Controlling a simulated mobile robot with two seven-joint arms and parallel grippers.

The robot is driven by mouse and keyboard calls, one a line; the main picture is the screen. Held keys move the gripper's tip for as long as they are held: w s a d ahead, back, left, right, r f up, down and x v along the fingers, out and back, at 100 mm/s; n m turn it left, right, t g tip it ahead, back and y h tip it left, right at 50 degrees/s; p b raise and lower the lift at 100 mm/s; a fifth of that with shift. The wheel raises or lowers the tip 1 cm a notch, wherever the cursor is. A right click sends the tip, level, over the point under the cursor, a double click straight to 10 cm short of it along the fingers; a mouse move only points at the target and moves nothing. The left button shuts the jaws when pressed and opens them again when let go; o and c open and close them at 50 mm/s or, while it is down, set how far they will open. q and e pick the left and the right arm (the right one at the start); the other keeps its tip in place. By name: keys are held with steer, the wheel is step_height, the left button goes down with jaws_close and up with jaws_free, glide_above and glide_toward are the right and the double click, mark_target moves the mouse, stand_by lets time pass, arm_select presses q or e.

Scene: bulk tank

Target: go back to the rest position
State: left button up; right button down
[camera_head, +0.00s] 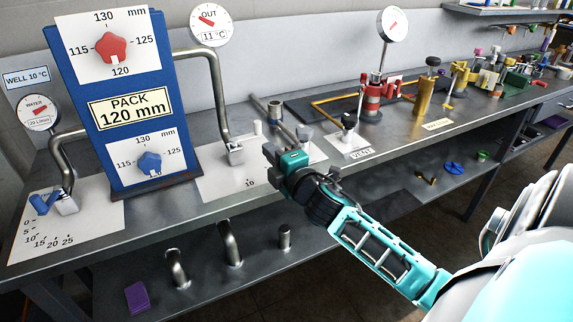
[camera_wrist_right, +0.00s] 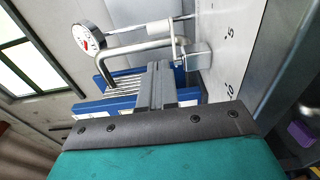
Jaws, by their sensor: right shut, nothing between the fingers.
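My right gripper (camera_head: 272,153) reaches in from the right in the head view, over the front part of the metal bench (camera_head: 415,143). In the right wrist view its fingers (camera_wrist_right: 156,88) are together and hold nothing. The blue board (camera_head: 60,62) marked PACK 120 mm stands to its left, with a red knob (camera_head: 111,47) and a blue knob (camera_head: 150,162). A bent pipe (camera_head: 214,90) behind the gripper comes down to a scale plate (camera_head: 222,184). My left gripper is not in view.
A VENT plate (camera_head: 352,157) with a black-knobbed valve (camera_head: 348,122) lies right of my gripper. Gauges marked OUT (camera_head: 210,25) and WATER (camera_head: 38,112) stand at the left. A red valve with a gauge (camera_head: 393,25) and several brass parts fill the back right. A lower shelf (camera_head: 205,272) holds pipe stubs.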

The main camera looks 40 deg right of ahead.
steer(key=shift+s+a, duration=0.15)
steer(key=shift+s, duration=2.45)
steer(key=s+a+f+m+g+y, duration=0.2)
steer(key=s+a+f+m+g, duration=0.1)
steer(key=s+a+f+m, duration=0.4)
steer(key=s+a+f+m+g+y, duration=0.2)
steer(key=s+a+f+m+g, duration=0.2)
steer(key=a+f, duration=0.7)
steer(key=s+f+m, duration=0.2)
steer(key=s+f, duration=0.1)
steer(key=s, duration=0.1)
steer(key=shift+f+m+y, duration=0.3)
steer(key=shift+m+y, duration=0.1)
